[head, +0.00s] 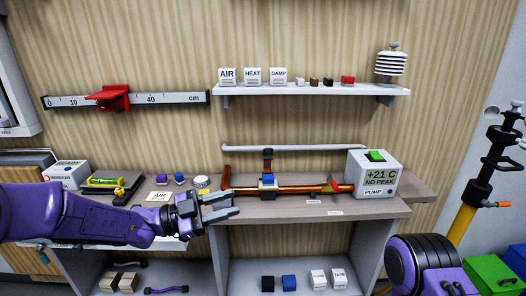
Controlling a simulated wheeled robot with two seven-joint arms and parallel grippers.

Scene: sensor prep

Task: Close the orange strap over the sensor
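A small blue sensor (268,180) sits on a copper-orange pipe (300,189) that runs along the bench. A dark clamp-like part (267,158) stands just behind and above the sensor. I cannot clearly pick out the orange strap from the orange pipe at this size. My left gripper (233,205) is open and empty, in front of the pipe's left end and left of the sensor, apart from it. Part of my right arm shows at the lower right, but its gripper is out of view.
A white pump box (378,181) with a green switch stands at the pipe's right end. A grey pipe (300,148) runs behind. A white jar (201,183) and small blocks lie left of the pipe. A wall shelf (300,90) holds labelled boxes. The bench front (300,208) is fairly clear.

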